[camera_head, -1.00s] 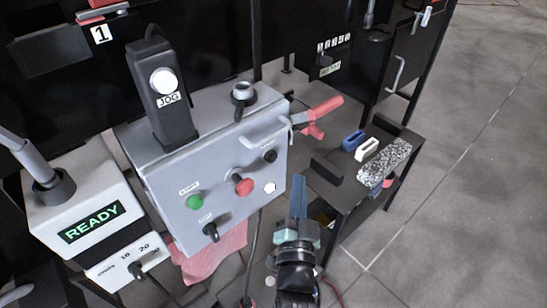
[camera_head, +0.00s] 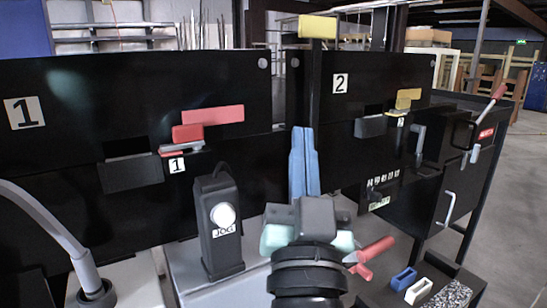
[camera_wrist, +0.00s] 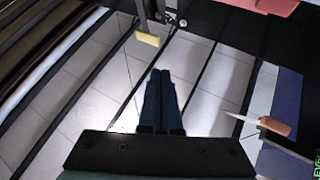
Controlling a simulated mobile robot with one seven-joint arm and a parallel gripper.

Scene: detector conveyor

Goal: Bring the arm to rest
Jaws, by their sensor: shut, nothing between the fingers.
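My gripper (camera_head: 304,135) is in the middle of the head view, pointing up and away in front of the black panels. Its blue fingers are together with nothing between them. In the wrist view the closed fingers (camera_wrist: 160,78) also show dark and empty, above a tiled floor. The gripper appears clear of the objects around it, though its distance from the panels is hard to tell.
Black panels numbered 1 (camera_head: 25,113) and 2 (camera_head: 340,84) stand behind. A JOG box (camera_head: 218,240) is left of my arm, on the grey control box (camera_head: 190,275). A red handle (camera_head: 372,256) is close to its right. Blue (camera_head: 403,279) and white (camera_head: 418,291) blocks lie at lower right.

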